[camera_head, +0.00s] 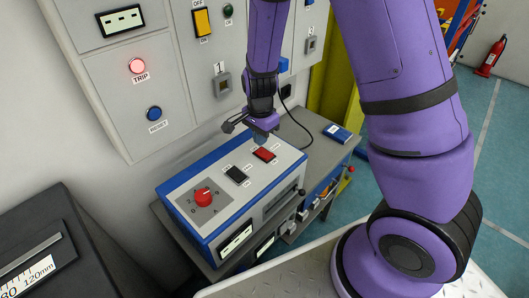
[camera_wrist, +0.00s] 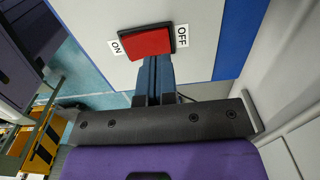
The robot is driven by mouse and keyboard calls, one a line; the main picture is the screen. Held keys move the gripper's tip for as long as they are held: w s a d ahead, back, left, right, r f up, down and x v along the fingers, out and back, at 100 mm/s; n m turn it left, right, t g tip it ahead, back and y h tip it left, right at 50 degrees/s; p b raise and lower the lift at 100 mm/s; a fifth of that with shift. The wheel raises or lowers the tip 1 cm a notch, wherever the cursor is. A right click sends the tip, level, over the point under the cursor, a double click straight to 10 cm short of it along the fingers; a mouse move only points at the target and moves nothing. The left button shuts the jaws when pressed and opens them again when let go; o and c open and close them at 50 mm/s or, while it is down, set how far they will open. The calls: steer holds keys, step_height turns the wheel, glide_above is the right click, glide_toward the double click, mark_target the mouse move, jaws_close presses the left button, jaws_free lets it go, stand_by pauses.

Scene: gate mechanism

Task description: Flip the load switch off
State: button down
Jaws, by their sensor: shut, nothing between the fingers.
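A red rocker switch (camera_head: 264,154) sits on the sloped top of a blue and grey box (camera_head: 225,160). In the wrist view the red switch (camera_wrist: 147,43) has a black frame, with ON printed at its left end and OFF at its right end. Which end is pressed in is not clear. My gripper (camera_head: 261,137) is shut and empty, just above the red switch. In the wrist view its blue fingertips (camera_wrist: 154,60) are close together at the switch's near edge, right of its middle. I cannot tell whether they touch it.
A black rocker switch (camera_head: 236,175) and a red rotary knob (camera_head: 203,196) share the box top. A wall panel behind has a lit red TRIP lamp (camera_head: 137,65), a blue RESET button (camera_head: 154,114) and a yellow switch (camera_head: 202,22). A blue object (camera_head: 337,133) lies to the right.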

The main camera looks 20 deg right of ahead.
mark_target(261, 151)
steer(key=shift+r, duration=2)
steer(key=shift+r, duration=0.15)
steer(key=s+d+r+n+t+y, duration=0.1)
steer(key=s+r+n, duration=0.2)
steer(key=r, duration=0.7)
steer(key=s+d+r+n+t, duration=0.2)
steer(key=s+r+n, duration=0.3)
steer(key=s+r, duration=0.4)
steer(key=s+d+r+n+t+h, duration=0.1)
steer(key=s+d+r+n, duration=0.3)
steer(key=s+r, duration=0.5)
steer(key=shift+s+n+t, duration=0.6)
steer(key=shift+s+n, duration=0.2)
steer(key=shift+s, duration=0.2)
